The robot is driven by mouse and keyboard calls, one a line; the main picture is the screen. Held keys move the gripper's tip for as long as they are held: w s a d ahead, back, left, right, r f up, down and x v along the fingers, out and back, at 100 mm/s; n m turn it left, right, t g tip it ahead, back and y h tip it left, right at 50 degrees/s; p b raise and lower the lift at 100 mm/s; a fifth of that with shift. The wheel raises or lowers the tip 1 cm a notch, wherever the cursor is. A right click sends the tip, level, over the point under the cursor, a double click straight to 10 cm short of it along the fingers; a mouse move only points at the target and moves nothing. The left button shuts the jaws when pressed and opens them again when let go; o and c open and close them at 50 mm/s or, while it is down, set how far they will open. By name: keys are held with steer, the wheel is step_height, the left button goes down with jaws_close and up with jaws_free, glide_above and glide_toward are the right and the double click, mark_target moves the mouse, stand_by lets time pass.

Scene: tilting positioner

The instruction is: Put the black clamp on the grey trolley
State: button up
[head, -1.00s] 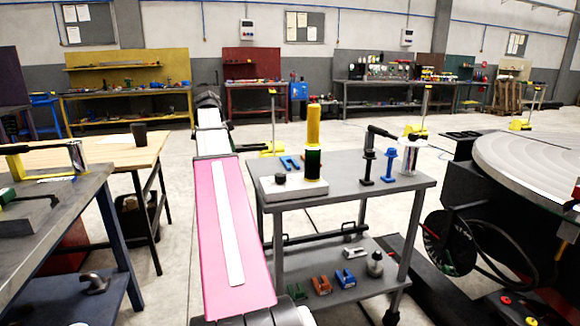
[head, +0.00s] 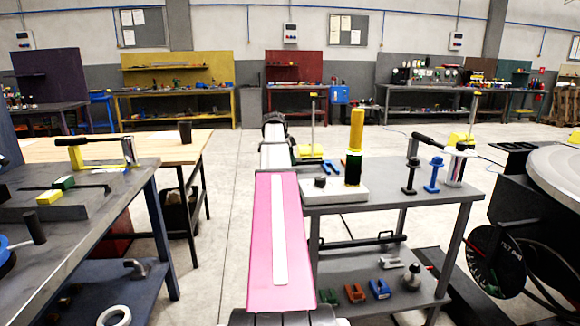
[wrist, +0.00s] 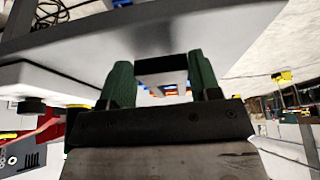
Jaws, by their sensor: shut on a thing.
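The grey trolley (head: 400,205) stands right of my arm in the head view, with a flat top and a lower shelf. In the wrist view its grey top (wrist: 215,32) fills the upper part, seen inverted. My gripper (wrist: 163,72) has dark green fingers shut on a small black piece with paler legs, which looks like the black clamp (wrist: 165,66). The clamp appears apart from the trolley top, beside its edge.
Several coloured clamps (head: 355,293) lie on the lower shelf. A workbench (head: 90,220) stands left; a round turntable (head: 560,165) stands right.

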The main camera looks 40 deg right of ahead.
steer(key=shift+f, duration=1.5)
steer(key=o, duration=1.4)
steer(key=shift+f, duration=0.1)
steer(key=shift+c, duration=0.2)
